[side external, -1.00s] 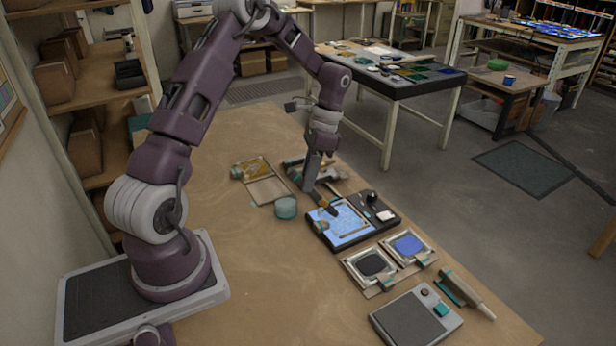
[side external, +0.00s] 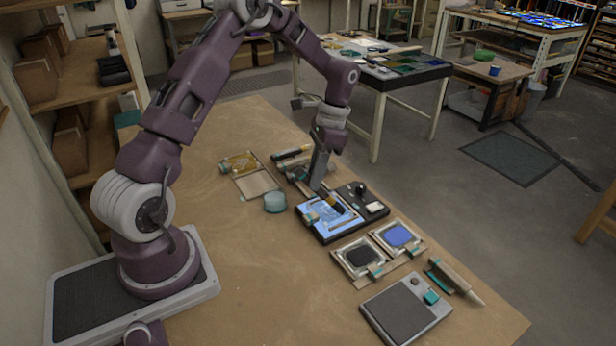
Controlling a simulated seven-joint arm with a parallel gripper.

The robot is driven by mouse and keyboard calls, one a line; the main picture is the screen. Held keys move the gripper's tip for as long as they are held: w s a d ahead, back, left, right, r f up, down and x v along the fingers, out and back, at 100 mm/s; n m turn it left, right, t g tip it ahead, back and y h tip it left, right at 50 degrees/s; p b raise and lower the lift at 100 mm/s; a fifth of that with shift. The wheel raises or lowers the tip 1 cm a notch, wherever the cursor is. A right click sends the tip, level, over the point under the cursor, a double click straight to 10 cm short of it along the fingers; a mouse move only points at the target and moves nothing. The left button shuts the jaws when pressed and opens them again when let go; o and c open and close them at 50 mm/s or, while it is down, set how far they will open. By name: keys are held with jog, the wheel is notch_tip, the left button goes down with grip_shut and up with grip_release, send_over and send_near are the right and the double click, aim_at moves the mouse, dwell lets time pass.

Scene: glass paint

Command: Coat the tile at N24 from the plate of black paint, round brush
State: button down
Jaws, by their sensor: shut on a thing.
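My gripper (side external: 321,188) points down at the back edge of the lit blue panel (side external: 326,228). It is shut on a brush (side external: 335,206) with an orange band and a dark end, which is over or on the panel; I cannot tell if it touches. Whether this is the round brush is too small to tell. The panel bears pale tile shapes, but no label N24 can be read. The plate of black paint (side external: 362,256) lies in front of the panel, to its right.
A plate of blue paint (side external: 398,236) is beside the black one. A teal jar (side external: 275,203) stands left of the panel. Bare table is at the left.

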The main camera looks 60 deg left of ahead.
jog(key=shift+s+a, duration=0.8)
jog(key=shift+a, duration=0.2)
notch_tip(320, 180, up, 5)
jog(key=shift+r, duration=0.1)
dwell(1.0)
dwell(0.3)
